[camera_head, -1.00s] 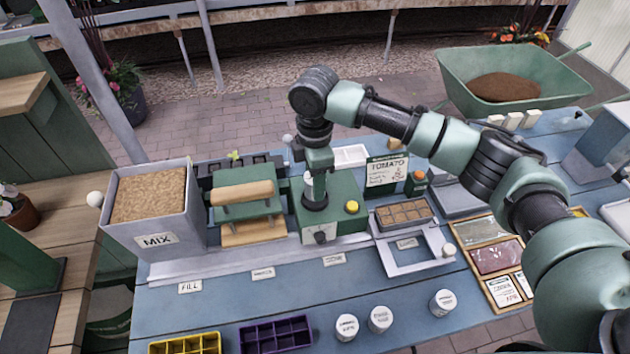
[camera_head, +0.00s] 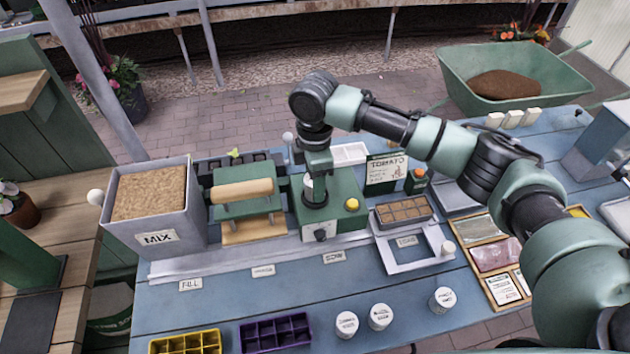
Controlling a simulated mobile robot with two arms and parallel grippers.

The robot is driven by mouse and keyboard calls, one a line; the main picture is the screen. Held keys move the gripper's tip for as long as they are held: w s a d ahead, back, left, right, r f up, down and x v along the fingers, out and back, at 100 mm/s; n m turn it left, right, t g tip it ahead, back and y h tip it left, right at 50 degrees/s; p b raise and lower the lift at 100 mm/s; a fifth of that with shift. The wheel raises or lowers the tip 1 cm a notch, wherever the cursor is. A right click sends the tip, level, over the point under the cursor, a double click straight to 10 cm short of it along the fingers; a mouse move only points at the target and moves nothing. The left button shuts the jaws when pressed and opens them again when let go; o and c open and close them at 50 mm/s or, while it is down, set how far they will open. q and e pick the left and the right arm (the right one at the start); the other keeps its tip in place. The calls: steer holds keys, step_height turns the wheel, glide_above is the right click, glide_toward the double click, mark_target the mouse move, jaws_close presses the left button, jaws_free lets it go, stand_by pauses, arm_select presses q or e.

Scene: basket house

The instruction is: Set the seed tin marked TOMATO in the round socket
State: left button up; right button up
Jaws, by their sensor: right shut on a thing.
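My right gripper (camera_head: 316,198) points down over the top of a green machine (camera_head: 345,198) with a yellow knob. It is shut on a white thing (camera_head: 308,184) that looks like a seed tin. Only a sliver shows, so its label cannot be read. The fingers hide the round socket and whether the thing sits in it. Three white labelled tins stand at the front of the blue bench: a left one (camera_head: 346,325), a middle one (camera_head: 380,317) and a right one (camera_head: 442,300). Their labels are too small to read surely. A TOMATO card (camera_head: 386,172) stands behind. My left gripper is out of view.
Left of the machine are a green press with a wooden handle (camera_head: 243,192) and a MIX hopper (camera_head: 187,226). Right of it is a tray of brown cells (camera_head: 404,210). Yellow (camera_head: 186,342) and purple (camera_head: 275,332) cell trays lie in front.

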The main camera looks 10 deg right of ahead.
steer(key=shift+f, duration=0.7)
stand_by(0.3)
steer(key=o, duration=1.4)
steer(key=shift+o, duration=0.2)
steer(key=o, duration=0.5)
